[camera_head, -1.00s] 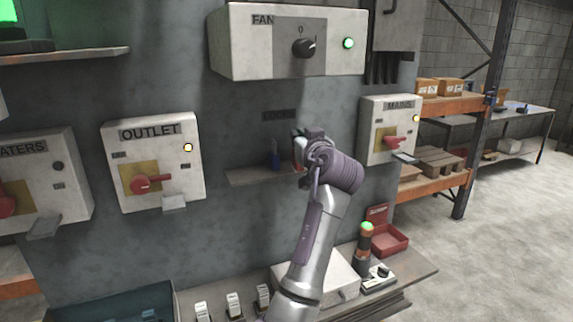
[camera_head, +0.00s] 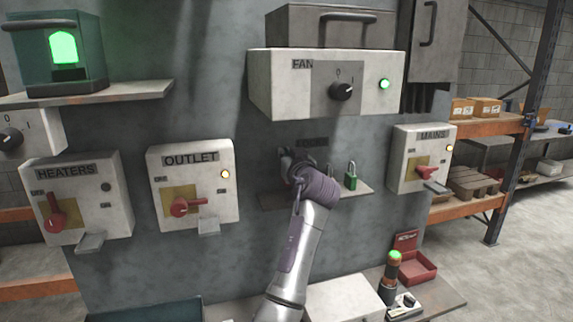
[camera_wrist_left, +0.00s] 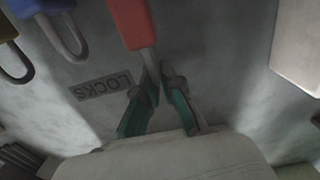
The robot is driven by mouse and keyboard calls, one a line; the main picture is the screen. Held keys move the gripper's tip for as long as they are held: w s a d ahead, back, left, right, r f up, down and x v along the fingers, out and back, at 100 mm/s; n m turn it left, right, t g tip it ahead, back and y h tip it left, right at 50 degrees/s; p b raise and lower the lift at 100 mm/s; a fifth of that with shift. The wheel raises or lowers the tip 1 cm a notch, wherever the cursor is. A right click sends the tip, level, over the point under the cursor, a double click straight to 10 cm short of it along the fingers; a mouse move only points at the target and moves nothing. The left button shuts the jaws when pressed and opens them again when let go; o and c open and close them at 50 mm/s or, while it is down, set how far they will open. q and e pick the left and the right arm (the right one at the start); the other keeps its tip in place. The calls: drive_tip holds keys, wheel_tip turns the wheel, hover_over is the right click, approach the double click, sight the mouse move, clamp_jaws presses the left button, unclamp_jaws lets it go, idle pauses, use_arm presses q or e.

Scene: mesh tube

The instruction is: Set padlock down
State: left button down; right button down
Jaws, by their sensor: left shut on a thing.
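The red padlock (camera_wrist_left: 132,22) hangs at the top of the left wrist view, its shackle between the fingertips of my left gripper (camera_wrist_left: 152,80). In the head view the left gripper (camera_head: 287,160) is at the left part of the lock shelf (camera_head: 271,202), under the LOCKS label (camera_head: 312,141), and it hides the red padlock. I cannot tell whether the red padlock touches the shelf. A blue padlock (camera_wrist_left: 38,6) and a yellowish padlock (camera_wrist_left: 8,26) show beside it in the wrist view. A green padlock (camera_head: 350,181) stands at the shelf's right part. My right gripper is not in view.
The OUTLET box (camera_head: 194,190) is left of the shelf and the MAINS box (camera_head: 420,158) right of it. The FAN box (camera_head: 320,85) juts out above. A lower bench holds a red box (camera_head: 418,268) and a green-topped beacon (camera_head: 392,270).

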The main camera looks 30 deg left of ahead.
use_arm(q)
wheel_tip(320, 180, down, 3)
drive_tip(key=shift+w+f+p, duration=0.1)
drive_tip(key=shift+f+p, duration=0.1)
drive_tip(key=shift+p, duration=0.6)
drive_tip(key=shift+f, duration=0.35)
drive_tip(key=c, duration=1.3)
unclamp_jaws()
drive_tip(key=shift+d, duration=0.1)
drive_tip(key=shift+s+d, duration=0.25)
drive_tip(key=shift+s, duration=0.05)
drive_tip(key=b+v, duration=0.4)
drive_tip(key=v, duration=0.7)
drive_tip(key=shift+s, duration=0.15)
